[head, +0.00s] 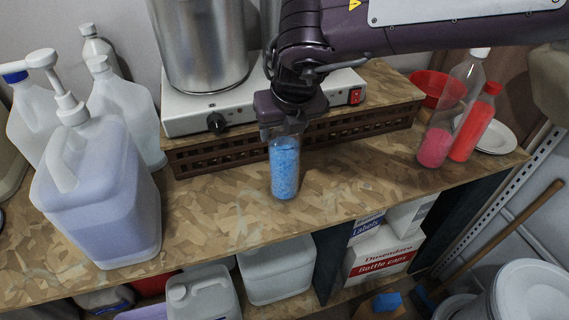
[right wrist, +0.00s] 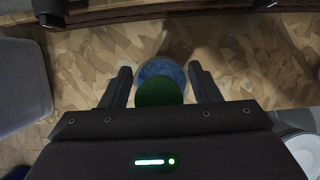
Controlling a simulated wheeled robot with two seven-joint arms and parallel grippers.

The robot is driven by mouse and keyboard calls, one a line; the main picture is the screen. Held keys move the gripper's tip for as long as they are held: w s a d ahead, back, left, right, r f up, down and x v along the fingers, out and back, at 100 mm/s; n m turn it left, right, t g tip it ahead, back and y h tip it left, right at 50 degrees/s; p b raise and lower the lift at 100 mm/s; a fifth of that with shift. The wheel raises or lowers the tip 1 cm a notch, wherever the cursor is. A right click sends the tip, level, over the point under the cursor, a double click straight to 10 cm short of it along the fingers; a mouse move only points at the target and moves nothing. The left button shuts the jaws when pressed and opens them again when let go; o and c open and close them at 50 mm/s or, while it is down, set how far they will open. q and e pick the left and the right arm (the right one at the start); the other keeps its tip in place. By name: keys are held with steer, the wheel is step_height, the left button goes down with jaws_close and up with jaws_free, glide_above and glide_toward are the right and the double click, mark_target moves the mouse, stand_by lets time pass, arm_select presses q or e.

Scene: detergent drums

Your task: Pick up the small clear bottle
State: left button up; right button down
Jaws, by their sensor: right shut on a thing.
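The small clear bottle (head: 284,170) holds blue granules and is upright at the middle of the wooden bench top, in front of the hot plate. My right gripper (head: 282,130) comes down from above and is shut on its upper part, which the gripper hides in the head view. In the right wrist view the bottle (right wrist: 164,70) shows from above, its dark green cap (right wrist: 160,92) between the two fingers. I cannot tell whether its base touches the bench. My left gripper is not in view.
A hot plate (head: 187,120) with a steel pot (head: 203,45) stands behind on a slatted wooden riser (head: 215,155). A large pump jug (head: 100,195) stands at the left. Bottles with pink (head: 436,147) and red (head: 472,130) contents stand at the right. The bench (head: 370,180) is clear right of the bottle.

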steer(key=shift+r, duration=0.1)
steer(key=shift+w+r, duration=0.1)
steer(key=shift+r, duration=0.4)
step_height(320, 180, up, 10)
steer(key=shift+f+b, duration=0.1)
steer(key=shift+b, duration=0.65)
step_height(320, 180, up, 9)
steer(key=shift+p, duration=0.4)
steer(key=c, duration=1.2)
jaws_free()
jaws_close()
